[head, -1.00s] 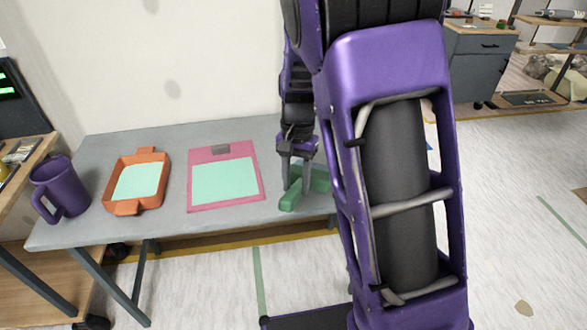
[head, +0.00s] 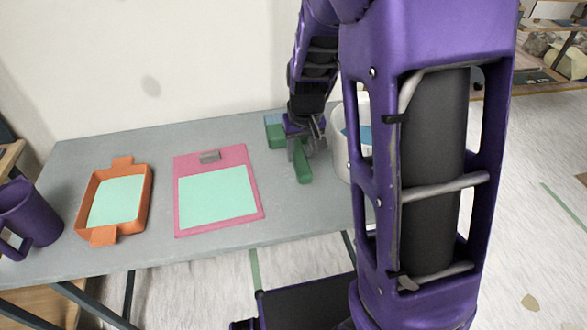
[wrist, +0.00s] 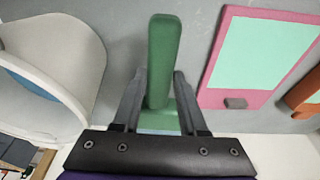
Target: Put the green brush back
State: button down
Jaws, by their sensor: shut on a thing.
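The green brush (head: 304,168) is in my gripper (head: 300,145), at the back right of the grey table in the head view. The gripper is shut on the brush. In the wrist view, the brush's green handle (wrist: 162,60) passes between the two fingers (wrist: 159,88) and points away from the palm. A wider green part with a pale blue edge shows close to the palm; it also shows left of the gripper in the head view (head: 275,138). I cannot tell whether the brush touches the table.
A white bucket (head: 341,158) with blue inside stands just right of the brush, partly behind my arm; it is at the left in the wrist view (wrist: 50,60). Left are a pink clipboard (head: 247,170), an orange tray (head: 145,190) and a purple mug (head: 40,212). Bare table (head: 300,215) lies in front.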

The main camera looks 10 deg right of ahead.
jog(key=x, duration=0.3)
jog(key=s+b+x, duration=0.1)
jog(key=x, duration=0.2)
jog(key=s+b+x, duration=0.1)
jog(key=x, duration=0.2)
jog(key=shift+f, duration=0.25)
jog(key=shift+f+b, duration=0.2)
jog(key=shift+b, duration=0.1)
jog(key=shift+c, duration=2.2)
grip_release()
jog(key=shift+r, duration=0.1)
jog(key=shift+r, duration=0.1)
jog(key=p+v, duration=0.3)
jog(key=v, duration=0.9)
jog(key=shift+s+p, duration=0.1)
jog(key=shift+p, duration=0.25)
